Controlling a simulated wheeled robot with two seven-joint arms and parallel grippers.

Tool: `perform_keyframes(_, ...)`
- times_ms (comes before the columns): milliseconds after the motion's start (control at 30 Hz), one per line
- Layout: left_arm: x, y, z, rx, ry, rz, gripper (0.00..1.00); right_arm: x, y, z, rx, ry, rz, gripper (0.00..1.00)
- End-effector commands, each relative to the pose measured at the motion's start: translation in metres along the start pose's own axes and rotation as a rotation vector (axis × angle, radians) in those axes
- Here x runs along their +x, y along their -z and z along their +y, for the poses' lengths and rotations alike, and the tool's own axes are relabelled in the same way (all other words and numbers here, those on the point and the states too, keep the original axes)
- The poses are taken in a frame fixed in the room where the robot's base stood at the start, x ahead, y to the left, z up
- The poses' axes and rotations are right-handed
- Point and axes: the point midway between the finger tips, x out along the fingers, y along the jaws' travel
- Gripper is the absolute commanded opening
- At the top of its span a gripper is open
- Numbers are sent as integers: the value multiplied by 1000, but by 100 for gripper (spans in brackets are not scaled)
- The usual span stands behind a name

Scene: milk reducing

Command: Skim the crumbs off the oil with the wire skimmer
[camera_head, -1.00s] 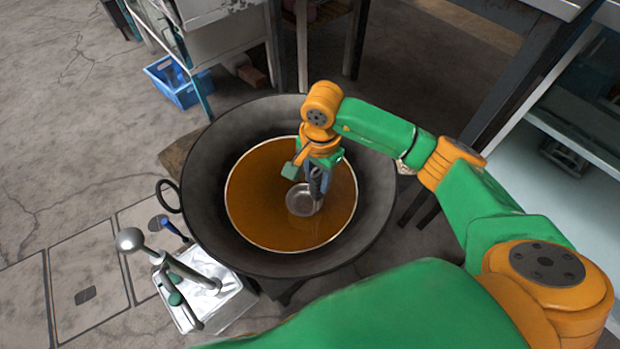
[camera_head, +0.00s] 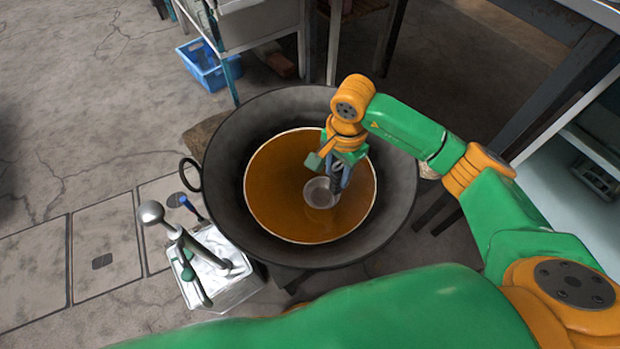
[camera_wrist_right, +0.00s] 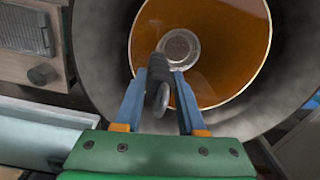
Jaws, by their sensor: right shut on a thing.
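The oil (camera_head: 280,195) is an amber round pool inside a wide dark wok (camera_head: 225,165); it also shows in the right wrist view (camera_wrist_right: 225,35). The wire skimmer (camera_head: 319,193) has its round bowl at the oil, right of the pool's middle; I cannot tell how deep it sits. My right gripper (camera_head: 340,178) is over the oil, shut on the skimmer's dark handle, which shows between the blue fingers in the right wrist view (camera_wrist_right: 158,85). I cannot make out any crumbs. My left gripper is not in view.
The wok's loop handle (camera_head: 190,175) sticks out left. A blue crate (camera_head: 208,65) lies behind. A dark-legged table stands right. The floor at the left is open.

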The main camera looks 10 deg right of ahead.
Motion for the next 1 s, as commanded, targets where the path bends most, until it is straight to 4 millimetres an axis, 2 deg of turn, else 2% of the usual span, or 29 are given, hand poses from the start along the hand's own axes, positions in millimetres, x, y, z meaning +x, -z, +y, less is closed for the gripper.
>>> perform_keyframes(133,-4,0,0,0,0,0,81,-4,0,0,0,1,0,0)
perform_keyframes(800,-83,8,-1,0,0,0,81,-120,1,-3,0,2,1,0)
perform_keyframes(900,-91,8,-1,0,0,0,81,-134,1,-3,1,2,1,0)
perform_keyframes(1000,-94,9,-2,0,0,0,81,-139,1,-3,1,1,0,0)
